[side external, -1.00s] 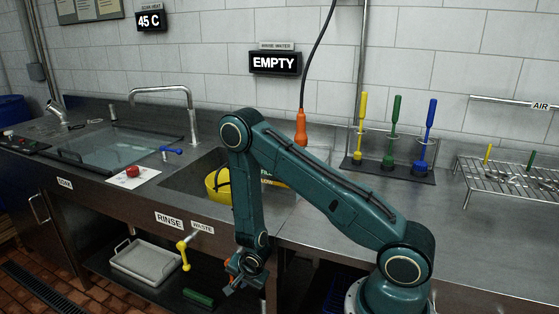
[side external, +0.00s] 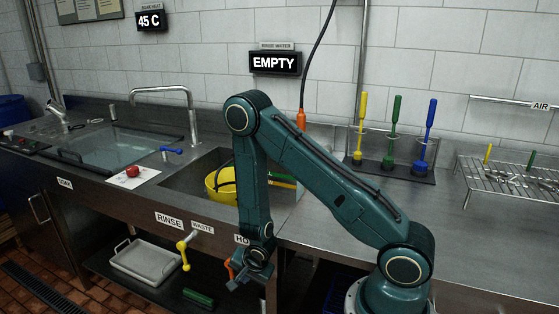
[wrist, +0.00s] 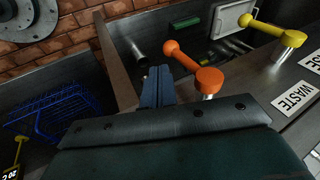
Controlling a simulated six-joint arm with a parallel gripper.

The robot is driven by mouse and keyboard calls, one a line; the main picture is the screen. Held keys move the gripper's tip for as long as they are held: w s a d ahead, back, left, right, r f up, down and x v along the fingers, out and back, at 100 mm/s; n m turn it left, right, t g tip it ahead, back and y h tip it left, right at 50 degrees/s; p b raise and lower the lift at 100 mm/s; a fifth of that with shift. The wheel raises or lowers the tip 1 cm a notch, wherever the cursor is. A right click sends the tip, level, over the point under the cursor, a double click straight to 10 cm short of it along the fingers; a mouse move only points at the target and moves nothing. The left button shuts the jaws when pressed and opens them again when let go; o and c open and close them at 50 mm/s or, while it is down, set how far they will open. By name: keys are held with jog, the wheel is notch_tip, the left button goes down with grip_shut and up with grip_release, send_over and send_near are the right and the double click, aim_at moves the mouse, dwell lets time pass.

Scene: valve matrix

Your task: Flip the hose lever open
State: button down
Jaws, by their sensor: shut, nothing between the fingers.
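The hose lever is the orange lever (wrist: 190,63), with a round knob at one end and a hub on a metal stem at the other. In the side view a small part of the orange lever (side external: 229,268) shows at the counter's front, left of my gripper (side external: 239,281). The rest is hidden behind the gripper. In the wrist view my gripper (wrist: 157,84) is shut and empty. Its blue fingers appear just left of the lever's arm; I cannot tell if they touch it. A label reading "HO" (side external: 241,239) is partly covered by my arm.
The yellow waste lever (side external: 184,252) hangs left of the hose lever; it also shows in the wrist view (wrist: 272,29). A grey tray (side external: 147,262) stands on the lower shelf. A blue wire basket (wrist: 62,108) is below left in the wrist view.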

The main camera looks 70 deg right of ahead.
jog(key=v, duration=0.9)
jog(key=shift+r, duration=0.2)
jog(key=shift+a+r, duration=0.1)
notch_tip(320, 180, up, 18)
jog(key=s+a+n+y, duration=0.1)
jog(key=s+a+n, duration=0.2)
jog(key=n, duration=0.5)
jog(key=s+a+r+n+y, duration=0.1)
jog(key=s+a+r+n, duration=0.2)
jog(key=s+r+n, duration=0.6)
jog(key=s+r, duration=0.1)
jog(key=s, duration=0.3)
jog(key=shift+r+t, duration=0.35)
jog(key=shift+t, duration=0.05)
